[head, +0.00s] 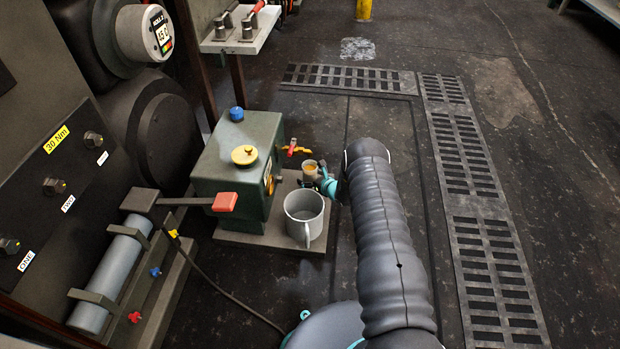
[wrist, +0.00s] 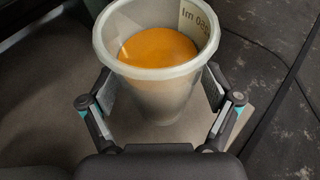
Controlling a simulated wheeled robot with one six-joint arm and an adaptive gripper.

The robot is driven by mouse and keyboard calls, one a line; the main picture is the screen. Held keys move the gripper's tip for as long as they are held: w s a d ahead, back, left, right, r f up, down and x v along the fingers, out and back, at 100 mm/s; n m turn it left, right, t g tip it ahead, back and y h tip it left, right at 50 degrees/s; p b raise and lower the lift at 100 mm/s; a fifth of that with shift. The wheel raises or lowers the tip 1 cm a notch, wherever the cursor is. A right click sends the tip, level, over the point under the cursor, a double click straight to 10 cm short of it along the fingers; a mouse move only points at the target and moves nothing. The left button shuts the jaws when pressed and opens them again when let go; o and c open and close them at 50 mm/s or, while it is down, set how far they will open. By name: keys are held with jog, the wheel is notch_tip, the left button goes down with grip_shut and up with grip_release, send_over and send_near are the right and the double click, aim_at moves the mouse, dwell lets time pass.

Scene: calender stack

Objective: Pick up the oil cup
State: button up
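The oil cup (wrist: 158,88) is a pale translucent cup with orange oil in it and "ml" lettering inside its rim. It stands upright in the wrist view, between the two fingers of my gripper (wrist: 160,105). The fingers lie along both sides of the cup, below its rim; whether both pads press on it is hard to tell. In the head view the cup (head: 310,170) is small, on the base plate beside the green box, with my gripper (head: 318,180) at it. My arm hides part of that area.
A grey mug (head: 304,214) stands close by in front of the cup. The green box (head: 238,165) with a red lever and taps is to the left. A grey cylinder (head: 108,280) lies in a holder further left. Floor grating (head: 480,240) and open floor are to the right.

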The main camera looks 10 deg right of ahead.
jog(key=c, duration=1.5)
jog(key=shift+r, duration=0.3)
